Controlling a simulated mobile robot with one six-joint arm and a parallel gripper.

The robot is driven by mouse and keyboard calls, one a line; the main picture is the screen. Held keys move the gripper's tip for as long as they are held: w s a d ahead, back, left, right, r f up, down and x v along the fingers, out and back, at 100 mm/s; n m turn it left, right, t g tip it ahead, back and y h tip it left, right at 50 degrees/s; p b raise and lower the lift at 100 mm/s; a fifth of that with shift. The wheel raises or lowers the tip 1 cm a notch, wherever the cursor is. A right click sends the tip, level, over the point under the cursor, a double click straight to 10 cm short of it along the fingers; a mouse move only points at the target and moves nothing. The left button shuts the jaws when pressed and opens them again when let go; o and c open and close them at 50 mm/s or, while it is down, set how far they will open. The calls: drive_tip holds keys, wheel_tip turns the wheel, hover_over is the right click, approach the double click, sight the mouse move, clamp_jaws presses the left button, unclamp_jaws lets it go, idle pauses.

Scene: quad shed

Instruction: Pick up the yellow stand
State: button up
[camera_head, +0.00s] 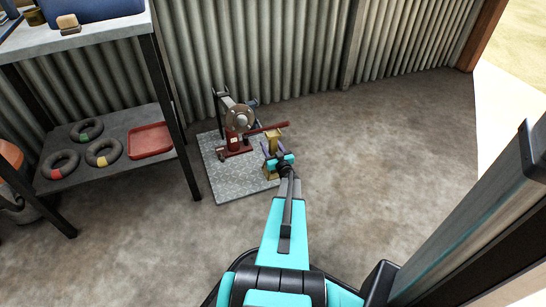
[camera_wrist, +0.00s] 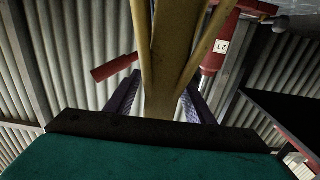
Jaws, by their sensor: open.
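The yellow stand (camera_head: 274,137) stands near the right edge of the metal plate on the floor, partly hidden by my gripper (camera_head: 272,155) in the head view. In the wrist view, the yellow stand (camera_wrist: 164,50) runs up the middle of the picture as a post with slanting struts. My gripper (camera_wrist: 160,98) is open, with one purple finger on each side of the post. I cannot tell whether either finger touches it.
A red jack (camera_head: 236,143) with a long handle stands close beside the stand, with a round metal hub (camera_head: 239,118) behind it. The metal plate (camera_head: 218,178) lies under them. A shelf unit (camera_head: 120,160) is at left, a corrugated wall (camera_head: 290,50) behind. Floor at right is clear.

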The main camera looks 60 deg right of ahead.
drive_tip(key=shift+c, duration=0.3)
clamp_jaws()
idle(1.1)
drive_tip(key=shift+r, duration=0.15)
